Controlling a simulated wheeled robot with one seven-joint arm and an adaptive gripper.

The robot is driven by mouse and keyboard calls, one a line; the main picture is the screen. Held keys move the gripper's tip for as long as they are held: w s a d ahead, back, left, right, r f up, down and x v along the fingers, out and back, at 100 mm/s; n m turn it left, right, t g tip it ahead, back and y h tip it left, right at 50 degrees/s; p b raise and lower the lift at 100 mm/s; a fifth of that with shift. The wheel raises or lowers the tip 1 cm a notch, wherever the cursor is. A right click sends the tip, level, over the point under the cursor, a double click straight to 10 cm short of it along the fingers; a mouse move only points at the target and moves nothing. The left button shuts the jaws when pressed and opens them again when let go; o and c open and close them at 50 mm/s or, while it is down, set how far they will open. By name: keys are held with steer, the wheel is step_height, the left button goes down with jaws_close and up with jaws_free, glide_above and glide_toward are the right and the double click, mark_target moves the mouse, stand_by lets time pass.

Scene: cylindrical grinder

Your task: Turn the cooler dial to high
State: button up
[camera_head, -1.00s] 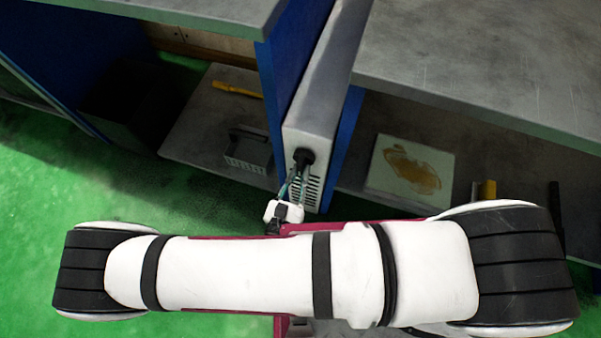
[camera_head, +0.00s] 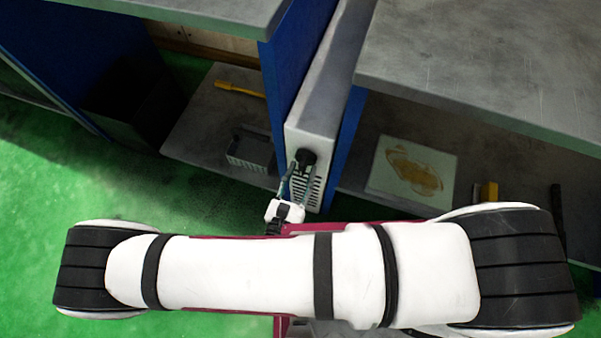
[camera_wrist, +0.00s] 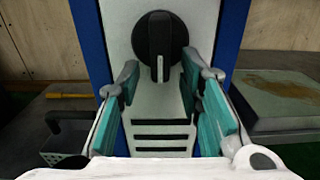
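The cooler (camera_head: 313,140) is a narrow white-fronted unit between blue panels, with vent slots low on its front. Its round black dial (camera_wrist: 160,38) fills the upper middle of the wrist view, with a pale pointer mark directed downward. The dial also shows in the head view (camera_head: 306,158). My gripper (camera_wrist: 159,90) is open, its teal-padded fingers apart at left and right, just below the dial and in front of the vents. Nothing is between the fingers. In the wrist view the fingertips look clear of the dial.
Grey worktops (camera_head: 490,60) extend on both sides above lower shelves. A grey basket (camera_head: 250,150) and a yellow tool (camera_head: 240,89) lie on the left shelf. A stained pale panel (camera_head: 412,172) lies on the right shelf. Green floor is open at left.

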step_height(320, 180, up, 10)
steer(key=shift+f, duration=0.1)
stand_by(0.4)
stand_by(0.5)
